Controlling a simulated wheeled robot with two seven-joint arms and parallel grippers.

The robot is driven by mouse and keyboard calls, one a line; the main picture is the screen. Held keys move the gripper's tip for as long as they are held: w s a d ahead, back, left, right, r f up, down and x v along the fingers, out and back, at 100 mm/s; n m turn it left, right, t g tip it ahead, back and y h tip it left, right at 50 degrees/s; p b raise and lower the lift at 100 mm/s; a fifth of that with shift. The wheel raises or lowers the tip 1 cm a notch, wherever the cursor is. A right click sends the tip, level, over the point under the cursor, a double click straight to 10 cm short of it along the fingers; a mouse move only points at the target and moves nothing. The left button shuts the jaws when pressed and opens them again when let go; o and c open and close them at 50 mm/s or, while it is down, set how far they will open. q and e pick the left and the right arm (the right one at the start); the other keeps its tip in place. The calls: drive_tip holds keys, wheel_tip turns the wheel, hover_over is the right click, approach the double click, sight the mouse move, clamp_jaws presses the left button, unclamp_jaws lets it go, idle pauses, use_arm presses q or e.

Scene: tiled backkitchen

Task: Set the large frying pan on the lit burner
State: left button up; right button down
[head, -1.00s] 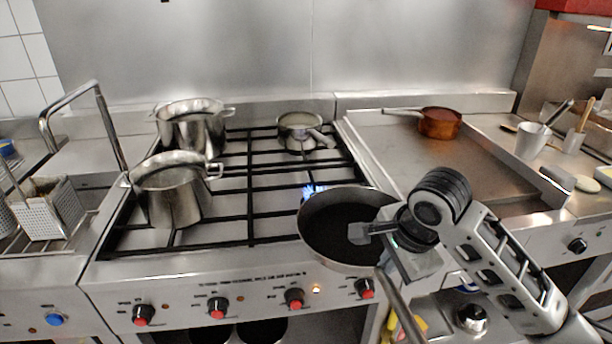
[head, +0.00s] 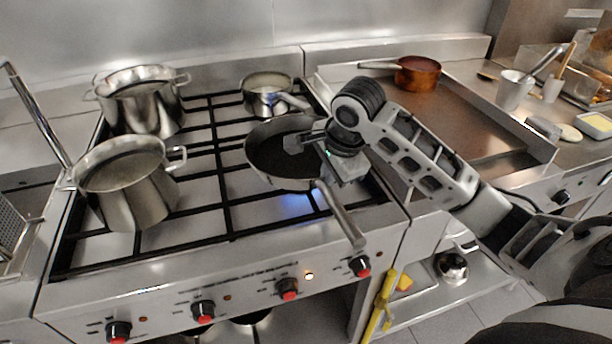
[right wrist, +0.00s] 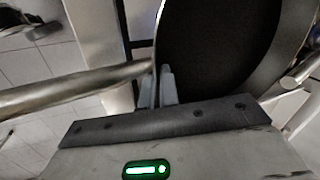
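The large frying pan (head: 272,158) is dark inside, with a long steel handle (head: 342,215) pointing toward the front right. It is over the right part of the hob, and the blue flame glow (head: 297,203) of the lit burner shows beneath its front edge. I cannot tell whether the pan touches the grate. My right gripper (head: 303,142) is shut on the pan's rim beside the handle. In the right wrist view the two fingers (right wrist: 160,86) are close together at the rim, with the dark pan (right wrist: 215,45) beyond. My left gripper is not in view.
A small saucepan (head: 267,97) stands right behind the pan. Two large steel pots (head: 125,185) (head: 140,105) stand on the left burners. A copper pan (head: 418,74) is on the flat griddle (head: 470,120) at right.

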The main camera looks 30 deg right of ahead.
drive_tip(key=shift+w+r, duration=0.15)
drive_tip(key=shift+w, duration=0.25)
drive_tip(key=shift+d, duration=0.1)
wheel_tip(320, 180, down, 2)
drive_tip(key=shift+s+f, duration=0.1)
drive_tip(key=shift+f, duration=0.65)
drive_tip(key=shift+f, duration=0.1)
drive_tip(key=c, duration=1.7)
unclamp_jaws()
drive_tip(key=shift+f, duration=0.1)
drive_tip(key=v, duration=1.2)
